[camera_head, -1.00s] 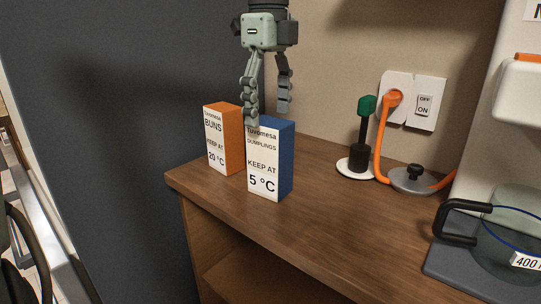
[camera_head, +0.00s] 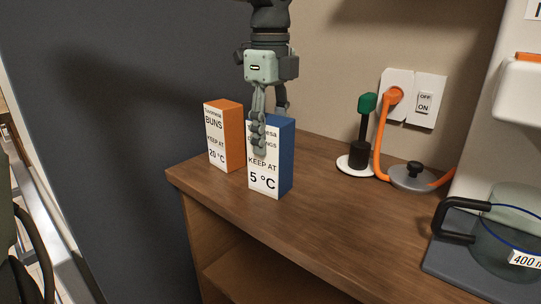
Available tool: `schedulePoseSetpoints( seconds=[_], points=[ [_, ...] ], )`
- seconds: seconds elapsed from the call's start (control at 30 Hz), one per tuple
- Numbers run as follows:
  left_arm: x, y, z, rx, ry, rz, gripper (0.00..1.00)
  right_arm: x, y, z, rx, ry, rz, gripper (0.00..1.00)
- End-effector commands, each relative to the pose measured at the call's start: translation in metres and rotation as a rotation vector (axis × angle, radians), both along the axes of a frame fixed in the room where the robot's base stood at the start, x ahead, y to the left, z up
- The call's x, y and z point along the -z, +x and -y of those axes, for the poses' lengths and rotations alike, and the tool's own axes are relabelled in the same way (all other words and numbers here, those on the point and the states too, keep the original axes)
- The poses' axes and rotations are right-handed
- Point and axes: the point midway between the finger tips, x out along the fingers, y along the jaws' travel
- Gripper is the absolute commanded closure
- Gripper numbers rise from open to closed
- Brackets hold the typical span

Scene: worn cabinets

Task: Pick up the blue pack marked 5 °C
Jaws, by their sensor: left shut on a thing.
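The blue pack (camera_head: 285,162) stands upright on the wooden cabinet top, its white front reading DUMPLINGS, KEEP AT 5 °C. My left gripper (camera_head: 268,140) points down from above and is shut on the upper part of this pack. One finger lies across the white front and hides some of the print; the other is mostly hidden behind the pack. The orange pack (camera_head: 233,138), marked BUNS and 20 °C, stands upright close on the left. My right gripper is not in view.
The wooden top (camera_head: 330,215) is clear to the right of the packs. A green-handled tool (camera_head: 361,140) on a white base, an orange cord (camera_head: 379,140) with a grey disc, and a glass jug (camera_head: 505,235) stand further right. A dark wall is at left.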

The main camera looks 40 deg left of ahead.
Motion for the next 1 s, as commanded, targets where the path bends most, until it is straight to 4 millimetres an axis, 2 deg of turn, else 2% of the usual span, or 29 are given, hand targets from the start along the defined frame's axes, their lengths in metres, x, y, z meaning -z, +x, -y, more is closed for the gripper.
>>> schedulePoseSetpoints(
  seconds=[0.03,0.2,0.47,0.57,0.83,1.0],
  points=[
    [0.000,0.000,0.000,0.000,0.000,0.001,0.74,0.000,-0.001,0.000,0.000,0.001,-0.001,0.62],
    [-0.001,0.001,0.000,0.000,0.000,0.002,0.93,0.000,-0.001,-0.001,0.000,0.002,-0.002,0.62],
    [-0.005,0.001,0.000,0.000,0.000,0.004,0.94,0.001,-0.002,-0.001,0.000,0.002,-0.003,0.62],
    [-0.017,0.001,0.000,0.000,0.002,0.005,0.94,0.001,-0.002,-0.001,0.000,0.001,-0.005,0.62],
    [-0.071,0.001,0.000,0.000,0.002,0.005,0.94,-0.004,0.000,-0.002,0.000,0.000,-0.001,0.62],
    [-0.094,0.001,0.000,0.001,0.002,0.002,0.94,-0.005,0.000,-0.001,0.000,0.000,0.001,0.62]
  ],
)
